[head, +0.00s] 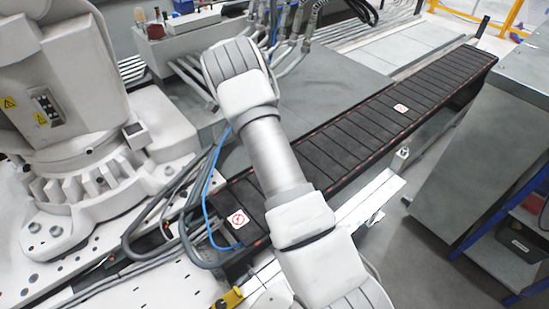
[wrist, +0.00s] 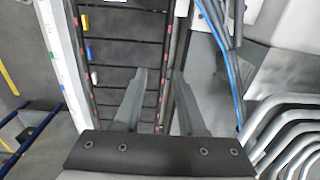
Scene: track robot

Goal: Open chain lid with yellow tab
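The black cable chain (head: 365,125) runs diagonally across the head view, with a row of flat lids. In the wrist view the chain (wrist: 122,50) runs up the picture, its lids divided by crossbars. My gripper (wrist: 159,73) is open and empty over the chain's right part, right of the yellow tab. The head view does not show my gripper's fingers.
Blue and black cables (wrist: 215,35) and bent grey pipes (wrist: 285,125) lie right of the chain in the wrist view. A white rail (wrist: 53,45) borders its left. In the head view a grey cabinet (head: 480,150) stands at right and a white robot base (head: 85,180) at left.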

